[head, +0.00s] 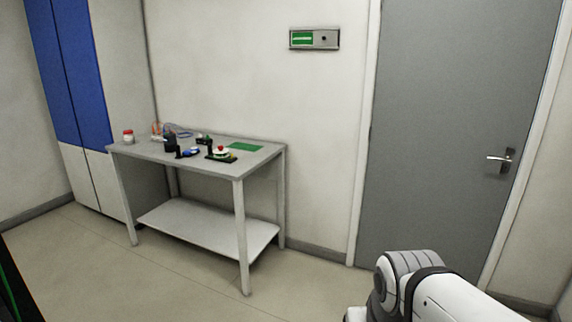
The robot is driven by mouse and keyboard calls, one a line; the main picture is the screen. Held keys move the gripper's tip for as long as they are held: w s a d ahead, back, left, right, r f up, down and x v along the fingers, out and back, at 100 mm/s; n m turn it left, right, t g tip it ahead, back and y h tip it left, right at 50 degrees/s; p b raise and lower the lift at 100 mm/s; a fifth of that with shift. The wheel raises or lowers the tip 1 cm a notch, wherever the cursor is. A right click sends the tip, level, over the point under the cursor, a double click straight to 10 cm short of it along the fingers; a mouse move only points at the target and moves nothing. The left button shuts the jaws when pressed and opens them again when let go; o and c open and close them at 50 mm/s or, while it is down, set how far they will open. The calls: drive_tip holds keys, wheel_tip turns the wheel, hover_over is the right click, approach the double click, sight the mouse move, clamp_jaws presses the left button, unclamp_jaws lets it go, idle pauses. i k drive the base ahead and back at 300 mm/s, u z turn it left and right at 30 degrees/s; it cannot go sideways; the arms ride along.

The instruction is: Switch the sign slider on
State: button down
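The sign slider (315,39) is a grey wall plate high on the white wall, left of the door. My arm shows at the bottom right, well below and apart from the sign. My gripper is not in view.
A grey bench (262,160) with a lower shelf (205,230) stands against the wall, holding several small items and a green mat (245,147). A grey door (450,130) with a lever handle (500,158) is at right. Blue and white cabinets (75,80) stand at left. Floor in front is clear.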

sight(323, 38)
drive_tip(key=u, duration=0.45)
drive_tip(key=i, duration=2)
drive_tip(key=z, duration=0.25)
drive_tip(key=i, duration=1.85)
drive_tip(key=z, duration=1.5)
drive_tip(key=i, duration=0.3)
drive_tip(key=u, duration=0.45)
